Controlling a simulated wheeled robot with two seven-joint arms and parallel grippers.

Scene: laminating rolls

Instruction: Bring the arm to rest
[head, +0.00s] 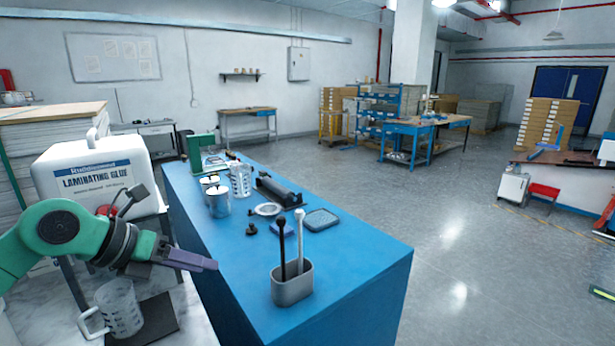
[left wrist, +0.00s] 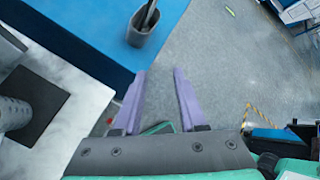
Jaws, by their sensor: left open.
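My left arm comes in from the left in the head view. Its gripper (head: 190,260) has purple fingers pointing right, above the gap between the marble counter and the blue table. In the left wrist view the two fingers of the left gripper (left wrist: 160,85) stand apart with nothing between them but floor beyond. A clear measuring jug (head: 120,308) stands below the arm on a dark plate; part of it also shows at the left edge of the left wrist view (left wrist: 12,113). My right gripper is in neither view.
The blue table (head: 350,258) holds a grey cup (head: 292,284) with a black and a white stick, a roller (head: 279,191), metal cans (head: 218,202) and another jug (head: 240,180). A white laminating glue container (head: 95,178) stands behind my arm.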

